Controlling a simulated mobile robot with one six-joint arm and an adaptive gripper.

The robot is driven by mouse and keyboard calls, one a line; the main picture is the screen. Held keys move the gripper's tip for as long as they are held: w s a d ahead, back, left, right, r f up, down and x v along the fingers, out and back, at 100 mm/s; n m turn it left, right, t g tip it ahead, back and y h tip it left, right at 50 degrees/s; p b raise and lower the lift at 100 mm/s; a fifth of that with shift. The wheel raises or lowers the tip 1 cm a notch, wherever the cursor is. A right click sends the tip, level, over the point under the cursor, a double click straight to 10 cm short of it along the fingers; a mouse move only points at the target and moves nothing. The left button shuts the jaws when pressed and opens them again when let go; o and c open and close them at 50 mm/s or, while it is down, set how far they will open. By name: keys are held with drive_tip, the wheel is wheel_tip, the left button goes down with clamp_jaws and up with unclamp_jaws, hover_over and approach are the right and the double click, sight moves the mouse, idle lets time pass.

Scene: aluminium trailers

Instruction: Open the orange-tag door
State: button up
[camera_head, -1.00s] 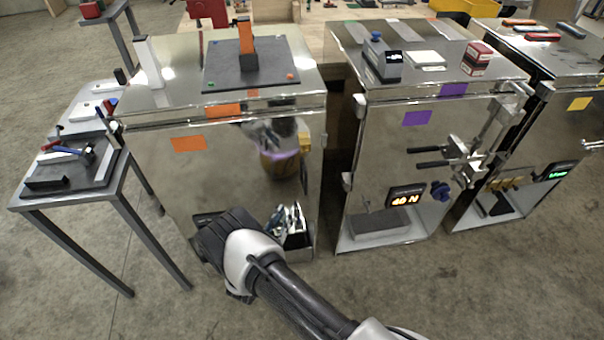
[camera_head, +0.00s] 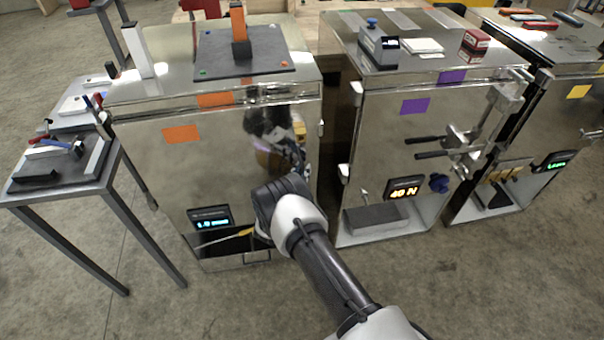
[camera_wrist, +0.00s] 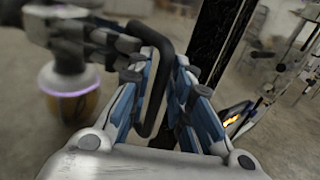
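The orange-tag door (camera_head: 215,165) is the shiny metal front of the left cabinet, with an orange tag (camera_head: 181,134) at its upper left. It looks shut. My gripper is at the door's right side, mostly hidden behind my wrist in the head view. In the wrist view my gripper (camera_wrist: 160,80) is open, with one finger on each side of a black bar handle (camera_wrist: 160,88). The handle lies between the fingers; a small gap seems to show on the right, and firm contact cannot be told. The door mirrors my gripper at the left of the wrist view.
A display (camera_head: 210,219) and a yellow-handled tool (camera_head: 240,234) are low on the left cabinet. A purple-tag cabinet (camera_head: 385,150) stands close on the right, with a narrow gap between. A small table (camera_head: 85,195) with tools stands on the left. Floor in front is clear.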

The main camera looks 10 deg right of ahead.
drive_tip(key=shift+w+d, duration=0.2)
drive_tip(key=shift+c, duration=0.5)
clamp_jaws()
